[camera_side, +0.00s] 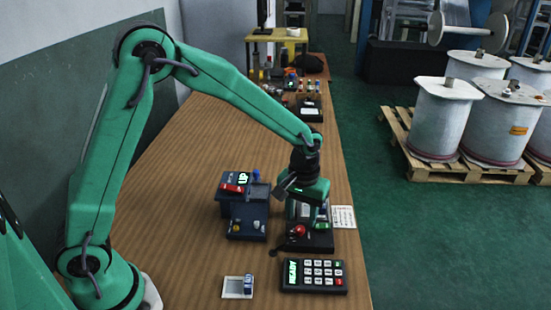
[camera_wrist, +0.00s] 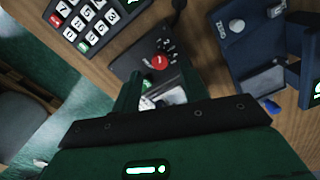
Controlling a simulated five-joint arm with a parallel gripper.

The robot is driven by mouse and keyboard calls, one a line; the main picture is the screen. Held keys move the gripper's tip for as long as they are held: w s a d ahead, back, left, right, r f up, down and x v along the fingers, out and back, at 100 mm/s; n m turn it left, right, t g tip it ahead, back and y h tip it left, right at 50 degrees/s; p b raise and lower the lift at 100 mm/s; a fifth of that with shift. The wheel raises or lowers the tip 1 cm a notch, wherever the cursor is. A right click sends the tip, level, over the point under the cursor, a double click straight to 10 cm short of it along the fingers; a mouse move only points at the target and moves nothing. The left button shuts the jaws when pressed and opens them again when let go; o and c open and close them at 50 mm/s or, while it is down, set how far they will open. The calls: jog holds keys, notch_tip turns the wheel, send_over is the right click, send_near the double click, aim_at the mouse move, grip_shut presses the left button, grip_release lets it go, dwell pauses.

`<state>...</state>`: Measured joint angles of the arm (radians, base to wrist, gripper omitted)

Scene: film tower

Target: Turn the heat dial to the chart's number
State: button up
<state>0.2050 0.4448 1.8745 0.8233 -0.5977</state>
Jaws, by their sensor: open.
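A dark control box (camera_side: 318,243) sits near the right edge of the bench and carries a round red knob (camera_side: 299,231). In the wrist view the red knob (camera_wrist: 160,61) has small light marks beside it; I cannot tell whether it is the heat dial or read its setting. A white chart sheet (camera_side: 343,217) lies right of the box, its print too small to read. My gripper (camera_side: 303,208) is above the rear of the box, pointing down. In the wrist view its fingers (camera_wrist: 160,92) are apart, with the knob beyond them and nothing clearly held.
A keypad (camera_side: 314,275) with a green display stands in front of the box. A blue machine (camera_side: 245,207) with a red part stands close on the left. A small white plate (camera_side: 238,287) with a blue item lies front left. The bench's left middle is clear.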

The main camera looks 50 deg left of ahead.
aim_at(300, 228)
jog(key=shift+f, duration=1.75)
grip_shut()
